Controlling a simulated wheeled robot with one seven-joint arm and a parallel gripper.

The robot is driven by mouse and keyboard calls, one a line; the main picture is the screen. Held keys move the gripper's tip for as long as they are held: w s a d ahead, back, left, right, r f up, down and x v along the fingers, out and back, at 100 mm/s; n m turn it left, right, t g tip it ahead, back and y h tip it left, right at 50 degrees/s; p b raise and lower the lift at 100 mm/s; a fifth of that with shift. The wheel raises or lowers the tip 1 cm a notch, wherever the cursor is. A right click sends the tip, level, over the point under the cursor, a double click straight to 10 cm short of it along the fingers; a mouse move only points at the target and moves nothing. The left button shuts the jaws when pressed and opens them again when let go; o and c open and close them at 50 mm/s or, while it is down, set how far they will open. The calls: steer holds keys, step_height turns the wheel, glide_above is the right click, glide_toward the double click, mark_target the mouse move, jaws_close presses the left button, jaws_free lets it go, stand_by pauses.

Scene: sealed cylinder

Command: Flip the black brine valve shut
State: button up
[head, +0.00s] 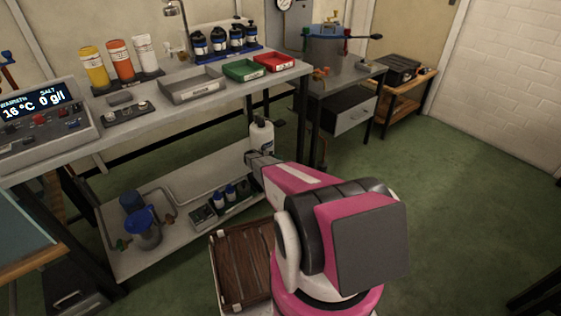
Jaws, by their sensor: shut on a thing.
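My gripper (256,159) reaches in from the right and is at the bottle's lower front. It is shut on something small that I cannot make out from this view. A small black piece (280,122) shows beside the bottle's top on the right; I cannot tell if it is part of the bottle. I cannot clearly pick out the black brine valve; my gripper covers the lower front of the bottle.
The lower shelf (180,238) holds a blue-topped vessel (143,227) and a rack of small dark bottles (228,194). A brown ribbed crate (241,262) is left of my arm. Bench legs (301,122) stand close right of the bottle. Green floor (455,200) at right is clear.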

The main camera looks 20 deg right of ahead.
steer(key=shift+w+a+m+g+y, duration=0.2)
steer(key=shift+m+g+y, duration=0.4)
steer(key=shift+g, duration=0.4)
steer(key=shift+s+a, duration=0.1)
steer(key=o, duration=0.9)
